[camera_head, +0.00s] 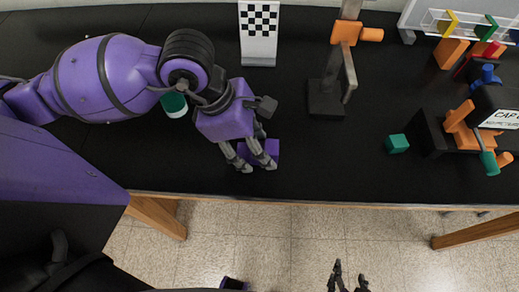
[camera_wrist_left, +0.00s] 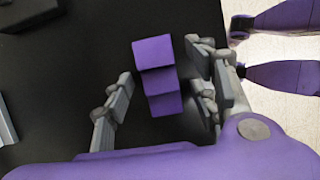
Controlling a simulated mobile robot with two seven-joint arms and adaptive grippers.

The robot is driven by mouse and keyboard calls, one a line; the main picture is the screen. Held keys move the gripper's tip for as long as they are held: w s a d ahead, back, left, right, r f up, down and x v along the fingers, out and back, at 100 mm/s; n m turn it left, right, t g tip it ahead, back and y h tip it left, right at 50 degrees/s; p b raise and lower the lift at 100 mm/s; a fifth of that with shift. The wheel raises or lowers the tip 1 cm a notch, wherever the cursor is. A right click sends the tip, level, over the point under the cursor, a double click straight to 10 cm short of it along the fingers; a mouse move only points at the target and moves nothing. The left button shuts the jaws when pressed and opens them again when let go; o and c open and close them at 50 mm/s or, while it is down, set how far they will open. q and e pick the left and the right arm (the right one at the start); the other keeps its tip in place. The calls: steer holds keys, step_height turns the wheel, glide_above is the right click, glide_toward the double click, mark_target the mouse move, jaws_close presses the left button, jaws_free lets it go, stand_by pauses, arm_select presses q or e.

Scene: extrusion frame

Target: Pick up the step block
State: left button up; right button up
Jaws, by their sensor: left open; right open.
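The purple step block (camera_head: 272,147) stands on the black table top near its front edge, partly hidden by my left gripper in the head view. In the left wrist view the step block (camera_wrist_left: 157,88) shows stepped purple faces and lies between the two grey fingers. My left gripper (camera_head: 257,165) is open around it, with a visible gap to the fingers on both sides in the wrist view. My right gripper (camera_head: 347,282) is open and empty at the bottom of the head view, over the floor in front of the table.
A green cylinder (camera_head: 173,106) stands beside my left arm. A checkerboard panel (camera_head: 259,35) and a dark stand with an orange clamp (camera_head: 346,33) are behind. A green cube (camera_head: 397,143) and an orange-and-black fixture (camera_head: 462,133) are at right. The front middle is clear.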

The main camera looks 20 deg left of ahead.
arm_select(q)
steer(key=shift+d+f, duration=0.1)
steer(key=shift+f, duration=0.2)
arm_select(e)
steer(key=shift+a, duration=0.15)
arm_select(q)
steer(key=c, duration=1.3)
steer(key=shift+w+r, duration=0.1)
steer(key=shift+r, duration=0.05)
